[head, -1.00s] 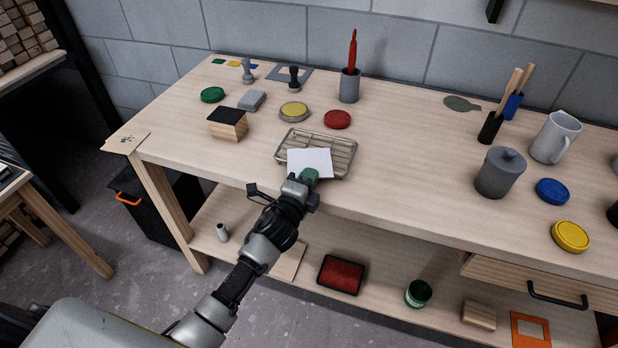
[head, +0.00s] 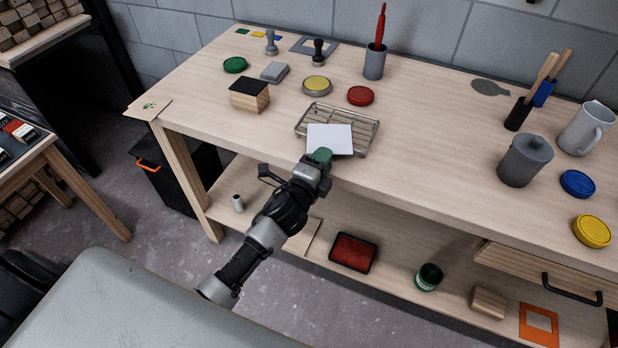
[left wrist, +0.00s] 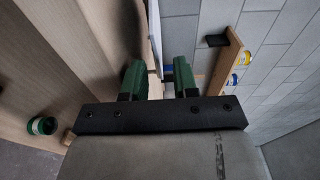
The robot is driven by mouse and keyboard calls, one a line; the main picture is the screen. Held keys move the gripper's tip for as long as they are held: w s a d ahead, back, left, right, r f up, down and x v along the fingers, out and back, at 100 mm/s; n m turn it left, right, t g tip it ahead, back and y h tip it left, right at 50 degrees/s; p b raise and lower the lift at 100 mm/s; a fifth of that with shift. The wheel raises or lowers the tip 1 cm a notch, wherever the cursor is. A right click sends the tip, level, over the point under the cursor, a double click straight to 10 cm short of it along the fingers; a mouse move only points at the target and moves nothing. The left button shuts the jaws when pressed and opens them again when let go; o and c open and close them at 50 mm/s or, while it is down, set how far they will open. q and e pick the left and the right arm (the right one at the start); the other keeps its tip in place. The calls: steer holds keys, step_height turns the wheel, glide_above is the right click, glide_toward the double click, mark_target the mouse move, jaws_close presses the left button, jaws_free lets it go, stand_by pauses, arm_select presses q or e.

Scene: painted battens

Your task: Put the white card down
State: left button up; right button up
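The white card (head: 330,139) lies flat over the front part of the wire rack (head: 372,124) on the workbench. My left gripper (head: 321,157) is at the card's front edge, by the bench's front edge. In the left wrist view its green fingers (left wrist: 159,80) stand apart, with a clear gap between them. The card shows there as a thin pale edge (left wrist: 155,38) in line with the gap, not pinched. The card hides part of the rack, so its contact with the wires is hard to see. My right gripper is not in view.
A wooden block (head: 249,96) is to the left. The bench right of the rack is clear up to a grey lidded pot (head: 525,162).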

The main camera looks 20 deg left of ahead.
arm_select(q)
steer(key=s+a+b, duration=0.1)
steer(key=s, duration=0.8)
steer(key=s+a+f+n+g+y, duration=0.1)
steer(key=s+f+n+g, duration=0.2)
steer(key=f, duration=0.7)
steer(key=s+a+f+n+g, duration=0.15)
steer(key=s+f, duration=0.25)
steer(key=f, duration=0.7)
steer(key=s+f+n+g+y, duration=0.1)
steer(key=s+f+n+g, duration=0.25)
steer(key=f, duration=0.65)
steer(key=s+f+n+g, duration=0.3)
steer(key=s+f, duration=0.2)
steer(key=s, duration=0.4)
steer(key=s+a+f+n+g, duration=0.1)
steer(key=s+f+n+g, duration=0.2)
steer(key=s+f, duration=0.3)
steer(key=s+a+f+n+g, duration=0.1)
steer(key=s+f, duration=0.5)
steer(key=s, duration=0.8)
steer(key=shift+a+f+n+g, duration=0.15)
steer(key=shift+a+n+g, duration=0.1)
steer(key=shift+n+g, duration=0.7)
